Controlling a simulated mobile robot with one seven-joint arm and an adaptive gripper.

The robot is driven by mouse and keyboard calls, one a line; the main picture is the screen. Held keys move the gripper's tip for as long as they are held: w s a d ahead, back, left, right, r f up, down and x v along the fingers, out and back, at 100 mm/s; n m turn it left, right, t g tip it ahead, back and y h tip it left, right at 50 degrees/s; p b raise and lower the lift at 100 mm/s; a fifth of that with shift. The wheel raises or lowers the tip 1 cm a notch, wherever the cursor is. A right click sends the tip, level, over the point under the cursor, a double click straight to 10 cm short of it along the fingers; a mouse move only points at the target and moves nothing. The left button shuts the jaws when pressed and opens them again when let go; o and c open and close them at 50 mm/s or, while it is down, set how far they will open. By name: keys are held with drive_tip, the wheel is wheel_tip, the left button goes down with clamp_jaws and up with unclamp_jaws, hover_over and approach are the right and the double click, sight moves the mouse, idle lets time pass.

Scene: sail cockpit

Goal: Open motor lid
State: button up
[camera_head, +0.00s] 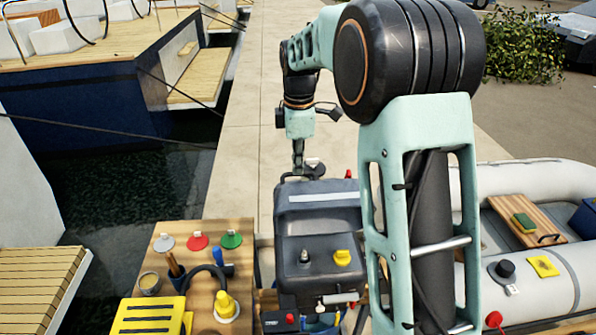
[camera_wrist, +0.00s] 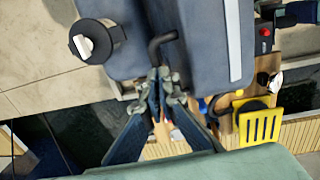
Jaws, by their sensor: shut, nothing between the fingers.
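The grey outboard motor stands in the middle of the head view, with its closed-looking lid (camera_head: 310,215) on top. A pale stripe runs across the lid. The lid also shows large in the wrist view (camera_wrist: 205,40). A dark bent bar (camera_wrist: 160,46) lies against the lid's edge there, just beyond my fingertips. My gripper (camera_head: 298,173) is at the far left edge of the motor in the head view, pointing down. In the wrist view my gripper (camera_wrist: 163,85) has its fingertips together, with nothing held. Whether the fingertips touch the bar or lid, I cannot tell.
A black knob with a white grip (camera_wrist: 95,41) sits beside the lid. A yellow knob (camera_head: 342,257) is on the motor's near part. A wooden bench (camera_head: 185,250) with tools and a yellow slotted piece (camera_head: 148,315) stands left. An inflatable boat (camera_head: 540,295) is right.

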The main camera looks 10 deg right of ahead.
drive_tip(key=shift+o, duration=1.2)
drive_tip(key=shift+s+d+f, duration=0.1)
drive_tip(key=shift+s+f, duration=0.2)
drive_tip(key=shift+f, duration=0.2)
drive_tip(key=shift+s+f, duration=0.25)
drive_tip(key=shift+f, duration=0.25)
drive_tip(key=shift+o, duration=1.1)
drive_tip(key=shift+g, duration=0.3)
drive_tip(key=shift+o, duration=0.2)
drive_tip(key=shift+w+f, duration=0.2)
drive_tip(key=shift+w, duration=0.15)
drive_tip(key=shift+s+r, duration=0.1)
drive_tip(key=shift+r, duration=0.05)
